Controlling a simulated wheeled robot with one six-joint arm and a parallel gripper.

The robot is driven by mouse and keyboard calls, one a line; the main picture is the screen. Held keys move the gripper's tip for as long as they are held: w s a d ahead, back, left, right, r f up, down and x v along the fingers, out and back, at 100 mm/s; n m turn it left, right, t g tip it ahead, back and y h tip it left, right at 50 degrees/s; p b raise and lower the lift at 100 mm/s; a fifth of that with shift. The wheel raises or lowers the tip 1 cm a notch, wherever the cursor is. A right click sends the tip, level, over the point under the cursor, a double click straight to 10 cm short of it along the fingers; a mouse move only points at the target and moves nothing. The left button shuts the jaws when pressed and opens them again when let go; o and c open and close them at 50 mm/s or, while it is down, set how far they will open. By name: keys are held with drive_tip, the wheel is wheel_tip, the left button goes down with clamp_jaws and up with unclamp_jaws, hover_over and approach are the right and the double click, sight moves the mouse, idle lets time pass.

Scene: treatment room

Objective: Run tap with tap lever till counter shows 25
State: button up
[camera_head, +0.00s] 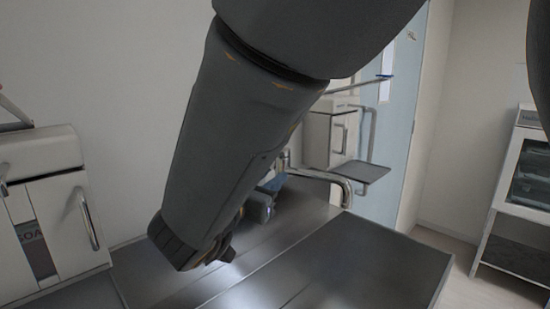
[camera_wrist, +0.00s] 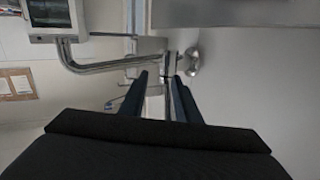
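The chrome tap (camera_head: 330,180) stands behind the metal basin top, its spout curving to the right and down. In the wrist view the tap's spout pipe (camera_wrist: 100,67) runs across the upper left. An upright chrome part (camera_wrist: 168,68), possibly the tap lever, shows ahead of and between my fingertips. I cannot tell whether they touch it. My gripper (camera_wrist: 160,76) has two dark blue fingers standing apart, with a gap between them. In the head view my arm hides most of the tap's base. No counter number is readable; a white unit with a dark panel (camera_wrist: 48,13) is cut off at the top left.
A white dispenser (camera_head: 50,210) hangs on the left wall, and another white wall unit (camera_head: 330,135) stands behind the tap. The metal basin top (camera_head: 370,265) is clear at the front right. A white cabinet (camera_head: 520,170) stands at the far right.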

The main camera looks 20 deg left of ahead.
drive_tip(key=shift+m+t, duration=0.3)
drive_tip(key=shift+m, duration=0.2)
drive_tip(key=s+a+r, duration=0.1)
drive_tip(key=s, duration=0.1)
drive_tip(key=s+r, duration=0.2)
drive_tip(key=s+a+r, duration=0.1)
drive_tip(key=s, duration=0.1)
drive_tip(key=shift+s+a+r, duration=0.15)
drive_tip(key=shift+s+a, duration=0.05)
drive_tip(key=shift+a, duration=0.1)
drive_tip(key=w, duration=0.2)
drive_tip(key=w+p, duration=0.1)
drive_tip(key=w, duration=0.2)
drive_tip(key=w+d, duration=0.1)
drive_tip(key=w, duration=0.1)
drive_tip(key=shift+w+p, duration=0.2)
drive_tip(key=shift+p, duration=0.1)
drive_tip(key=shift+c, duration=0.2)
clamp_jaws()
